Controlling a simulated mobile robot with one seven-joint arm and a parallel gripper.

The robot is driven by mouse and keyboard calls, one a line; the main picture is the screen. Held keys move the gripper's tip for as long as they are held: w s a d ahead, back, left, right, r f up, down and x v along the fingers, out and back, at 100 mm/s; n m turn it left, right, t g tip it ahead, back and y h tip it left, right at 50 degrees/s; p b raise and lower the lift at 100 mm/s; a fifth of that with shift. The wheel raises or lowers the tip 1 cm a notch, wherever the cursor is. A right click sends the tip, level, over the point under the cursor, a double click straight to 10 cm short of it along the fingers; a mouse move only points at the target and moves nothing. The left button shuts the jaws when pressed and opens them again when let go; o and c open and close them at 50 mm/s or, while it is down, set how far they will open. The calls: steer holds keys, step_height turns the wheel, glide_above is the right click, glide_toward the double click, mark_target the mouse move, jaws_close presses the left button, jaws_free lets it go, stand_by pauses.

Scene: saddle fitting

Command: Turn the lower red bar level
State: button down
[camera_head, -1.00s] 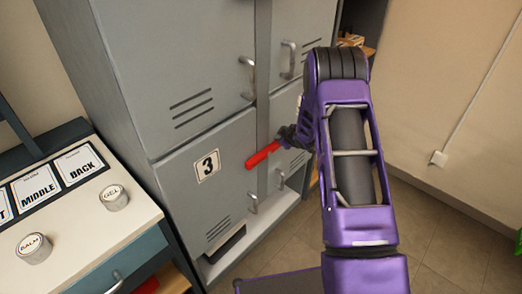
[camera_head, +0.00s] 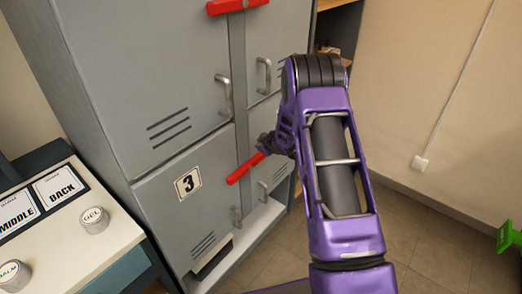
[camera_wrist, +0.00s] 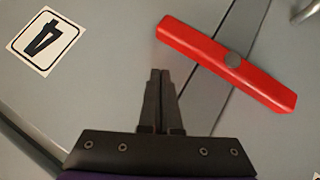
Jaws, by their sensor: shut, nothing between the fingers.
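The lower red bar (camera_head: 243,171) is on the upright grey strip between the locker doors. In the wrist view the bar (camera_wrist: 200,44) is whole, with a round grey pivot (camera_wrist: 232,60) near its middle. It lies about square across the strip and parallel to the edge of the number 4 label, so it looks about level. My gripper (camera_head: 263,146) is at the bar's right end in the head view and hides that end. In the wrist view my gripper (camera_wrist: 160,72) is shut and empty, its tips just off the bar's end; whether they touch is unclear.
An upper red bar (camera_head: 238,6) crosses the strip at the top of the head view. Metal door handles (camera_head: 223,94) stand out on either side of the strip. A counter (camera_head: 110,235) with labelled tins (camera_head: 94,220) is at the left.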

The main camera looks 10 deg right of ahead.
steer(key=s+d+r, duration=0.4)
steer(key=s+r, duration=0.1)
steer(key=r, duration=0.3)
steer(key=shift+s+d+p, duration=0.15)
steer(key=shift+s+p, duration=0.15)
steer(key=shift+p, duration=0.15)
